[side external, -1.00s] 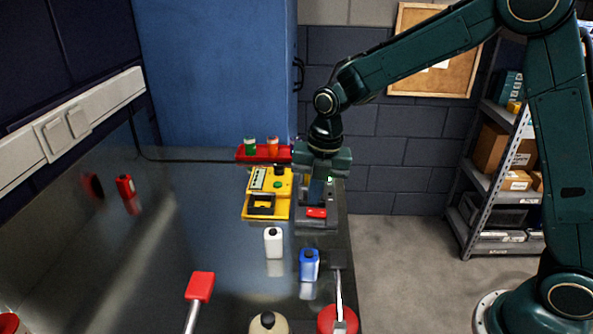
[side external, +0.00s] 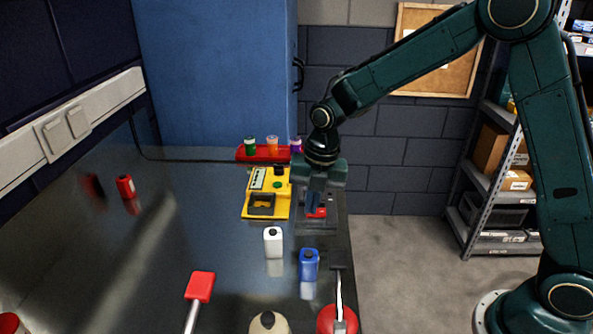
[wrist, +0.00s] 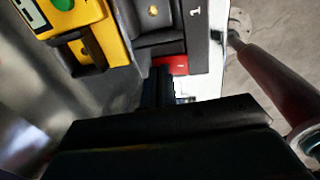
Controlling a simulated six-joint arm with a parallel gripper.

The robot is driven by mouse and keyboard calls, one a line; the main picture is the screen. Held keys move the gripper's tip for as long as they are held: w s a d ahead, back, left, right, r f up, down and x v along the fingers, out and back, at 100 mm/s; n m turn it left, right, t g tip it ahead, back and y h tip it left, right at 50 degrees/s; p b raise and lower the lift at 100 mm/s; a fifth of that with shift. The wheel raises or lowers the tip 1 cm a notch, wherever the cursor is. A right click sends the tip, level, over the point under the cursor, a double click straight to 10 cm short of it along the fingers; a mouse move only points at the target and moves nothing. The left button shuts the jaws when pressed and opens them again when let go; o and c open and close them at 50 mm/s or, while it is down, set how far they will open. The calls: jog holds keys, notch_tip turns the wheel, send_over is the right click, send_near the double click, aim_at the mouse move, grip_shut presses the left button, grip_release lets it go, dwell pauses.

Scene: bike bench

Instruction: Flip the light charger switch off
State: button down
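The light charger (side external: 328,223) is a dark grey unit at the bench's right edge, beside a yellow device. Its red switch (side external: 317,213) is partly hidden behind my fingers in the side view. In the wrist view the red switch (wrist: 174,66) lies just beyond my fingertips, with a "1" mark on the grey housing beside it. My gripper (side external: 312,208) points down over the charger, its fingers together and holding nothing visible. In the wrist view the fingertips (wrist: 160,72) are at the near-left edge of the red switch; I cannot tell whether they touch it.
The yellow device (side external: 264,206) stands directly left of the charger. A red tray (side external: 244,156) with small coloured cups is behind it. A white bottle (side external: 273,242) and a blue bottle (side external: 309,265) stand in front.

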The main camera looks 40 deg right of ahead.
aim_at(320, 212)
jog(key=shift+s+d+f, duration=0.1)
jog(key=shift+s, duration=0.05)
jog(key=shift+s+d, duration=0.45)
jog(key=shift+d, duration=0.05)
jog(key=shift+r, duration=0.2)
jog(key=shift+r, duration=0.1)
notch_tip(320, 212, up, 14)
jog(key=s+d, duration=0.1)
dwell(0.8)
jog(key=shift+w+a, duration=0.4)
jog(key=shift+f, duration=0.2)
